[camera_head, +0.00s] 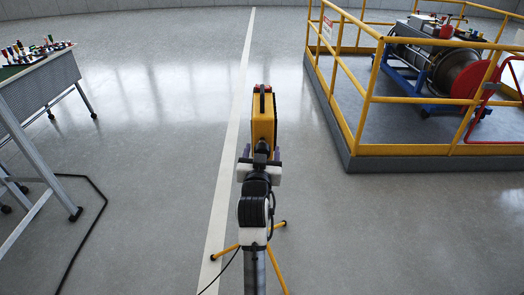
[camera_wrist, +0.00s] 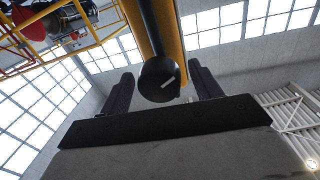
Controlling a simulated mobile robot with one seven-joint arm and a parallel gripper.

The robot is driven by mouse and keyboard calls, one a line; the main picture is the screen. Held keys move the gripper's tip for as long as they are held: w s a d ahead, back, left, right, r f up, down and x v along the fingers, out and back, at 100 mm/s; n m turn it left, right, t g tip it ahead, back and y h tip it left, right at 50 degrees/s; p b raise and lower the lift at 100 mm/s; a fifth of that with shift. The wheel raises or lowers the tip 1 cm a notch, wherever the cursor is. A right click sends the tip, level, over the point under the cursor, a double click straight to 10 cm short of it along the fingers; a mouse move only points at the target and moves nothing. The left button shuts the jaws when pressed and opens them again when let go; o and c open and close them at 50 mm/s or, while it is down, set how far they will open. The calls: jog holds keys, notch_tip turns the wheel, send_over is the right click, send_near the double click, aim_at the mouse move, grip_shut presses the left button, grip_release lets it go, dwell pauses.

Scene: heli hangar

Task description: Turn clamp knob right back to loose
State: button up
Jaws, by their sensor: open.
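A round black knob (camera_wrist: 159,80) with a short slanted white mark on its face shows in the wrist view, in front of a yellow body with a dark bar. My gripper (camera_wrist: 160,72) is open, with one dark finger on each side of the knob and a visible gap to each. I cannot tell how deep the knob sits between the fingers. In the head view my gripper (camera_head: 260,156) is in front of a yellow case (camera_head: 264,118) with a black top handle, above yellow tripod legs (camera_head: 279,270). The knob is hidden there by my arm.
A grey table (camera_head: 42,84) with small coloured items stands at left, with a black cable (camera_head: 96,215) on the floor beside it. A yellow-railed platform (camera_head: 405,150) with machinery is at right. The floor beyond the case is clear.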

jog(key=c, duration=0.9)
jog(key=shift+c, duration=0.2)
